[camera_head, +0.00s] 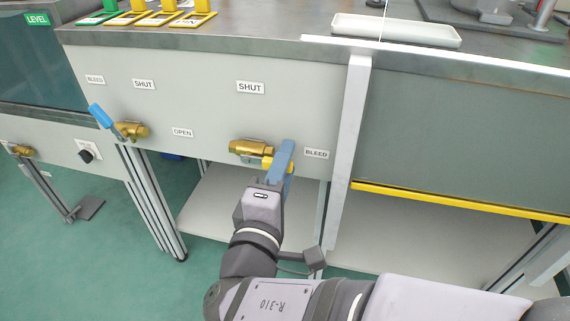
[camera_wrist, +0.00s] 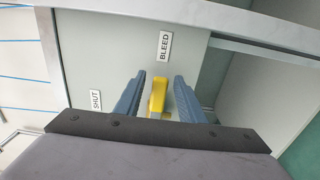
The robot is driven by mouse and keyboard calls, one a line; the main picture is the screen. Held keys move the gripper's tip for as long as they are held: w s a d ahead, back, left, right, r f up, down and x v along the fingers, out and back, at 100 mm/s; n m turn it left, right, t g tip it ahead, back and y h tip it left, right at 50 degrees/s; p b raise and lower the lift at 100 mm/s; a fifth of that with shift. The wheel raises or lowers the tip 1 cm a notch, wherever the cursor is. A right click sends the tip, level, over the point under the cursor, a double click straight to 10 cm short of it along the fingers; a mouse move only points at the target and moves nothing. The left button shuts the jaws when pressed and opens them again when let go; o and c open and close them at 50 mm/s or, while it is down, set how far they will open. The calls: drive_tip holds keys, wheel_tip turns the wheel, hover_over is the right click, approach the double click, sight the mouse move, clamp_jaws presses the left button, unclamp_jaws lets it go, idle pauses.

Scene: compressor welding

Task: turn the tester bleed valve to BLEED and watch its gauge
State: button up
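A brass valve (camera_head: 250,148) with a yellow handle (camera_head: 268,164) is on the grey front panel. A SHUT label (camera_head: 250,87) is above it and a BLEED label (camera_head: 316,153) to its right. The handle appears to point right, toward BLEED. My gripper (camera_head: 283,160) is at the handle, its blue fingers partly hiding it. In the wrist view, the yellow handle (camera_wrist: 157,95) lies between the two fingers (camera_wrist: 158,97), with a small gap on each side. The BLEED label (camera_wrist: 164,46) is just beyond. I cannot make out a gauge in either view.
Another brass valve (camera_head: 132,131) with a blue handle (camera_head: 101,116) is further left, near BLEED, SHUT and OPEN labels. A light upright post (camera_head: 347,150) stands right of the valve. A white tray (camera_head: 382,30) is on the bench top. A shelf (camera_head: 215,205) lies below the panel.

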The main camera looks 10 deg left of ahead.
drive_tip(key=shift+s, duration=0.1)
drive_tip(key=s+p, duration=0.2)
drive_tip(key=s, duration=0.5)
idle(0.9)
drive_tip(key=w+d+f+m+g+h+p, duration=0.1)
drive_tip(key=d+f+m+g+h+p, duration=0.2)
drive_tip(key=d, duration=0.4)
drive_tip(key=w+d+f+m+g+h+p, duration=0.2)
drive_tip(key=d+f+g+h, duration=0.1)
drive_tip(key=d+f+g, duration=0.3)
drive_tip(key=s+d+f+m+g+y+p, duration=0.25)
drive_tip(key=s+d+m+g+p, duration=0.55)
drive_tip(key=d, duration=0.4)
wheel_tip(320, 180, up, 40)
drive_tip(key=w+m+g+y+p, duration=0.1)
drive_tip(key=m+y+p, duration=0.2)
drive_tip(key=p, duration=3.7)
drive_tip(key=shift+w+d+f+m, duration=0.2)
drive_tip(key=shift+w+d+m, duration=0.2)
drive_tip(key=shift+m, duration=0.6)
